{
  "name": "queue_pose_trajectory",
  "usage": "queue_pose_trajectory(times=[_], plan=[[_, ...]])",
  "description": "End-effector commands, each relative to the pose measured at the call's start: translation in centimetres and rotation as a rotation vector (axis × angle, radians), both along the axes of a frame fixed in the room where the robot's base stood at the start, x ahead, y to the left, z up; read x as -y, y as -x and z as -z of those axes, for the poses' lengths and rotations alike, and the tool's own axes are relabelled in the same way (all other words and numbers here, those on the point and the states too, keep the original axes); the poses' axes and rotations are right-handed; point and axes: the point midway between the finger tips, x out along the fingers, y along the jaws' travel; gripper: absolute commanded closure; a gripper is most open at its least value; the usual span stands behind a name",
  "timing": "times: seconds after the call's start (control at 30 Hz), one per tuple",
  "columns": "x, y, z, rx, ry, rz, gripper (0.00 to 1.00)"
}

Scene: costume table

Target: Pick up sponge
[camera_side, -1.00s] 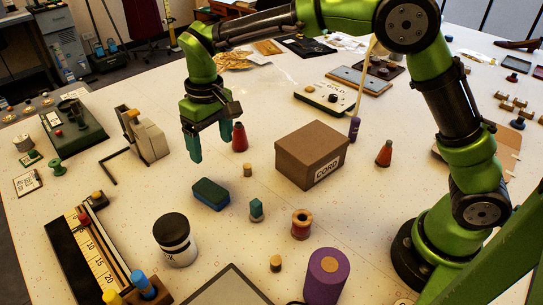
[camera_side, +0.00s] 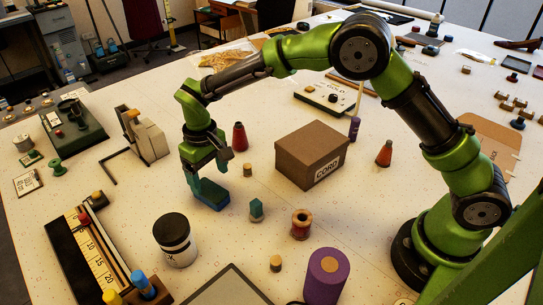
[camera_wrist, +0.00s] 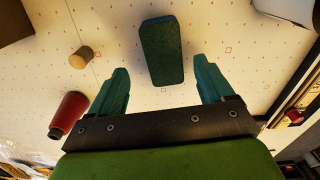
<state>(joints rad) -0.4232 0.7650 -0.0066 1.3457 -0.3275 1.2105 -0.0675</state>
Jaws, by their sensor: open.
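The sponge (camera_side: 211,194) is a small block, dark green on top with a blue lower layer, lying flat on the white table. In the wrist view the sponge (camera_wrist: 162,52) lies ahead of my fingers, roughly centred between their lines. My gripper (camera_side: 208,172) is low over the sponge in the side view, and its fingers hide part of it. My gripper (camera_wrist: 158,88) has its two teal fingers spread wide with nothing between them. The exact height of the fingertips over the sponge is hard to tell.
A cork (camera_side: 247,170) and a red cone (camera_side: 239,136) stand near the gripper. A teal faceted piece (camera_side: 256,210) stands right of the sponge. A brown CORD box (camera_side: 311,152) is farther right.

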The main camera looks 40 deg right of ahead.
Motion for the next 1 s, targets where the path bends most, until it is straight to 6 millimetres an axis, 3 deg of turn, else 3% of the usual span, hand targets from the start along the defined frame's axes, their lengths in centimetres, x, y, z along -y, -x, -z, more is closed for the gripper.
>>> queue_pose_trajectory(times=[0.33, 0.67, 1.0], plan=[[-0.4, 0.7, 4.5, -0.003, 0.001, 0.000, 0.19], [-0.4, 0.7, 5.2, 0.001, 0.000, 0.000, 0.19], [-0.4, 0.7, 5.1, 0.001, 0.000, 0.000, 0.71]])
